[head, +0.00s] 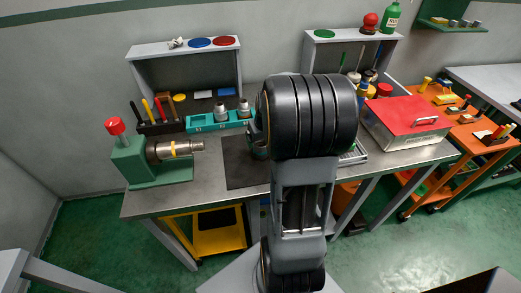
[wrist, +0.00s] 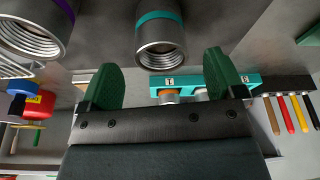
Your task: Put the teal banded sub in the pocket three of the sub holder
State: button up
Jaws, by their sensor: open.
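The teal banded sub (wrist: 160,45) is a grey metal cylinder with a threaded open end, at the top middle of the wrist view. My gripper (wrist: 160,61) is open, its green fingers to either side of the sub in the picture, with visible gaps; I cannot tell how deep the sub lies between them. In the head view my arm hides the teal banded sub. The teal sub holder (head: 196,124) stands at the back of the bench with two grey subs in it. It also shows in the wrist view (wrist: 243,85), partly hidden by my gripper; its label numbers are hard to read.
A purple banded sub (wrist: 32,36) is at the upper left of the wrist view. A green vise (head: 135,160) with a yellow banded pipe (head: 172,149) stands at the bench's left. A screwdriver rack (head: 160,128) adjoins the holder. A red-lidded box (head: 408,120) stands at the right.

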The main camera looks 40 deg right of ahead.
aim_at(260, 143)
jog(key=shift+x, duration=2.55)
jog(key=shift+w, duration=0.1)
jog(key=shift+c, duration=0.5)
jog(key=c, duration=1.2)
jog(key=shift+o, duration=0.2)
jog(key=shift+r, duration=0.1)
jog(key=shift+r, duration=0.1)
jog(key=shift+r, duration=0.25)
jog(key=v, duration=0.3)
jog(key=shift+w+d+r, duration=0.1)
jog(key=shift+r, duration=0.1)
jog(key=s+a+r, duration=0.1)
jog(key=s+r, duration=0.3)
jog(key=s, duration=0.2)
jog(key=s+a+r+b, duration=0.1)
jog(key=s+r, duration=0.4)
jog(key=s, duration=0.2)
jog(key=shift+s, duration=0.15)
